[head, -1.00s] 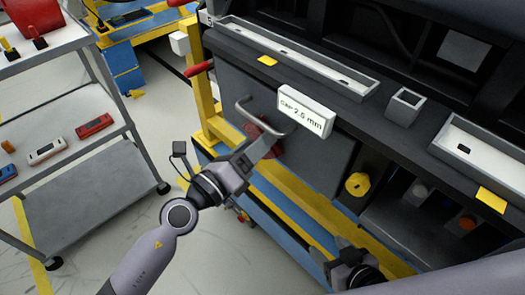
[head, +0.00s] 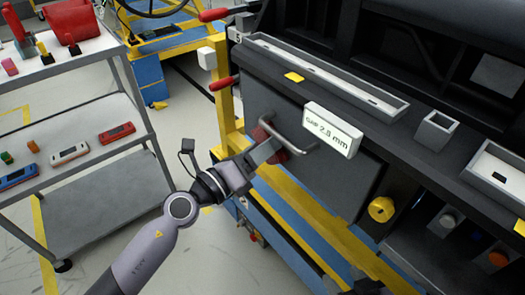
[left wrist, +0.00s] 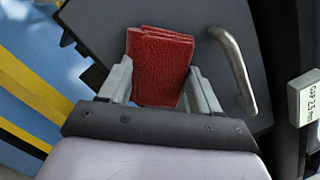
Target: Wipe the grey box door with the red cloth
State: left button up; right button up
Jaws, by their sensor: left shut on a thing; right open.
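My left gripper (head: 266,149) is shut on the red cloth (left wrist: 158,66), which shows as a folded red piece between its fingers in the left wrist view. In the head view the cloth (head: 259,134) is mostly hidden behind the gripper. It is at the left part of the grey box door (head: 335,178), beside the left end of the door's metal handle (head: 290,140). The cloth appears against or very near the door; exact contact is hard to tell.
A gap display (head: 332,130) stands out above the door. Yellow and blue rails (head: 300,215) run below. A grey shelf cart (head: 95,205) with tools stands at the left, with floor between.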

pick_arm(q)
jog(key=shift+a+r, duration=0.1)
jog(key=shift+a+r+v, duration=0.1)
jog(key=shift+r+v, duration=0.05)
jog(key=shift+v, duration=1.25)
jog(key=shift+a+r+v, duration=0.1)
jog(key=shift+r+v, duration=0.05)
jog(key=shift+v, duration=1.25)
jog(key=shift+w+f, duration=0.15)
jog(key=v, duration=0.3)
jog(key=shift+w+a, duration=0.1)
jog(key=p+x, duration=0.1)
jog(key=x, duration=0.5)
jog(key=shift+d, duration=0.5)
